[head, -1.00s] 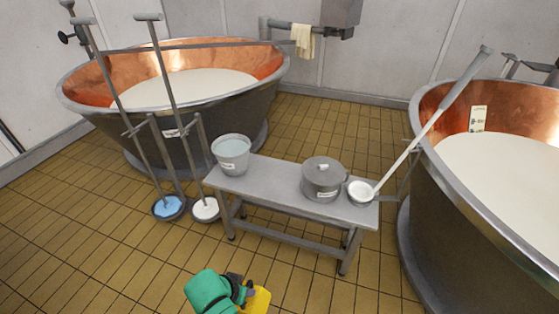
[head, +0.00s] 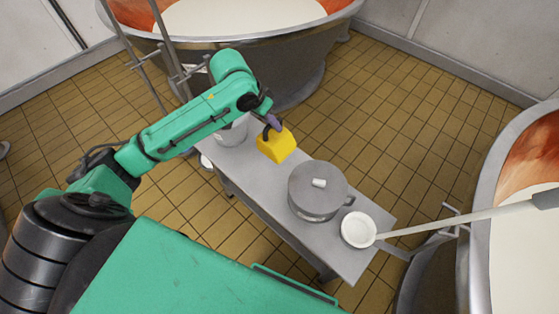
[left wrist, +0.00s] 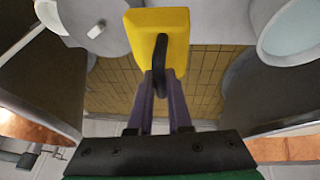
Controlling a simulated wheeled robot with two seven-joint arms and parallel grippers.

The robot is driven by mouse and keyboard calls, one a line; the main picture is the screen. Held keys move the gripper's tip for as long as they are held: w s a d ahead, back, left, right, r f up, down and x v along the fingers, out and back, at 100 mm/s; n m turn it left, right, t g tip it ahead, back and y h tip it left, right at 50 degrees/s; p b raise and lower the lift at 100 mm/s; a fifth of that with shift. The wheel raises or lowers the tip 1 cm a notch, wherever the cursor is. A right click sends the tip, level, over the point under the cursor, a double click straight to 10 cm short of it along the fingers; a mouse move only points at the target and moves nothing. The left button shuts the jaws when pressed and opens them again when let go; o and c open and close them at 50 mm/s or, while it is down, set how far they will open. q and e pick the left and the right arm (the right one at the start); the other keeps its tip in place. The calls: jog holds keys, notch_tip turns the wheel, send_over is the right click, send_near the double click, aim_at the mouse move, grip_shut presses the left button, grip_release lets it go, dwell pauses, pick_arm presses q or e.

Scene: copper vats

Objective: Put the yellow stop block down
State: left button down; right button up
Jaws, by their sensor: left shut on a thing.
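The yellow stop block (head: 277,145) has a dark handle on top. My left gripper (head: 269,122) is shut on that handle. In the head view the block shows over the bench (head: 250,178), between the bucket and the lidded pot. I cannot tell whether its base touches the bench top. In the left wrist view the block (left wrist: 158,35) is at the top middle, with its dark handle between the purple fingers of the gripper (left wrist: 161,75). My right gripper is not in view.
A lidded grey pot (head: 318,190) and a white ladle bowl (head: 358,229) stand on the bench's right part. A bucket (head: 232,133) stands at its left end, partly behind my arm. Copper vats stand behind (head: 255,45) and at right (head: 520,200).

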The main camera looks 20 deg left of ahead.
aim_at(272, 143)
pick_arm(q)
jog(key=f, duration=0.8)
jog(key=shift+s+a+f, duration=0.15)
jog(key=shift+s, duration=0.05)
notch_tip(272, 143, down, 11)
jog(key=b, duration=0.1)
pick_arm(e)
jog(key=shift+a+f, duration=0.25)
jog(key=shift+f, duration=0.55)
pick_arm(q)
jog(key=shift+w+b, duration=0.1)
jog(key=shift+b, duration=0.2)
jog(key=c, duration=0.9)
grip_release()
jog(key=shift+o, duration=0.3)
